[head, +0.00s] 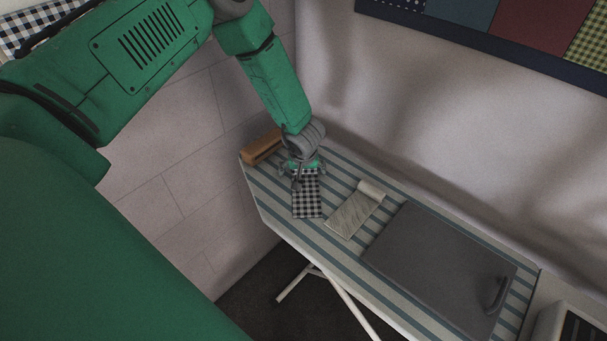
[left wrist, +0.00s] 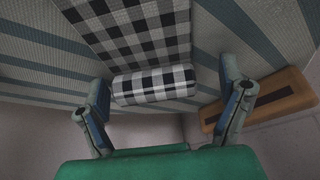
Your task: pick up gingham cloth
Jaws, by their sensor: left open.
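The black-and-white gingham cloth (head: 307,198) lies on the striped ironing board (head: 281,214), near its left end in the head view. In the left wrist view the gingham cloth (left wrist: 153,86) has a rolled end nearest the gripper and a flat part stretching away. My left gripper (head: 303,172) is over the rolled end, which it partly hides in the head view. In the left wrist view my left gripper (left wrist: 168,90) is open, with one finger on each side of the roll. I cannot tell whether the fingers touch it. My right gripper is not in view.
A wooden block (head: 262,147) with a dark slot lies on the board's left end, close to the left gripper. A pale partly rolled cloth (head: 352,212) lies to the right, then a large grey panel (head: 435,262) with a handle. A wall stands behind.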

